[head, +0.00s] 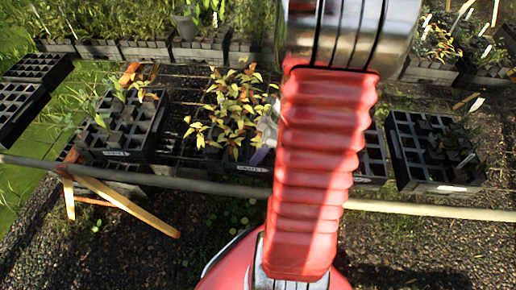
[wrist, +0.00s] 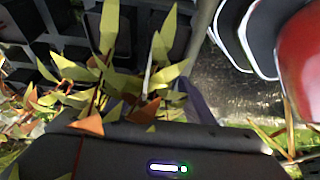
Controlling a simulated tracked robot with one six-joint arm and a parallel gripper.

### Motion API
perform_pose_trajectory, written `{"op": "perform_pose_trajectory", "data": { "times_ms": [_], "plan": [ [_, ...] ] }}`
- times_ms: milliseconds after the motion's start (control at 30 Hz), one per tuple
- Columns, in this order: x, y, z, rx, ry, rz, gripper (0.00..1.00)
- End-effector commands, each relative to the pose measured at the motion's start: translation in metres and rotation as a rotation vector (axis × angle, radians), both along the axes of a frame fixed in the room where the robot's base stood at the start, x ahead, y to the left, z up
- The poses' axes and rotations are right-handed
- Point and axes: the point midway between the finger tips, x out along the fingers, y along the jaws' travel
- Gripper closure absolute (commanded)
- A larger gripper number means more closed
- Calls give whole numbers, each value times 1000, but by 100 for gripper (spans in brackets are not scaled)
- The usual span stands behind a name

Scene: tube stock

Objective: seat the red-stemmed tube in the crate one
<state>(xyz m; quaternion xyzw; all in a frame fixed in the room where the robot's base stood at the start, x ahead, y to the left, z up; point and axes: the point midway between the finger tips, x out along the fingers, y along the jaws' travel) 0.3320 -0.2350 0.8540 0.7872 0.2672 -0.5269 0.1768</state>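Three black crates with tube cells stand on the ground in the head view: a left crate (head: 112,154), a middle crate (head: 247,168) and a right crate (head: 446,187). Their white labels are too small to read. Yellow-green and orange-leaved plants (head: 235,105) fill the middle crate; they show close up in the wrist view (wrist: 105,70). I cannot tell which is the red-stemmed tube. My gripper (head: 266,133) is at the middle crate's right side, mostly hidden behind my red arm. Its dark housing fills the bottom of the wrist view; its fingers are not clear there.
A pale horizontal rail (head: 420,209) crosses in front of the crates. A wooden trestle (head: 125,207) stands at left. Empty black trays (head: 30,85) lie at far left, and planted trays (head: 150,49) line the back. Bare gravel lies in front.

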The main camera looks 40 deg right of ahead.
Motion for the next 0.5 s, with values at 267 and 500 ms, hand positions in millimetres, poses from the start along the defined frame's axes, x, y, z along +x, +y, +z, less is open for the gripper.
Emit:
{"op": "perform_pose_trajectory", "data": {
  "times_ms": [267,500],
  "plan": [
    [0,-1,0,-1,-1,-1,40],
    [0,-2,4,-3,-3,-3,40]
  ]
}}
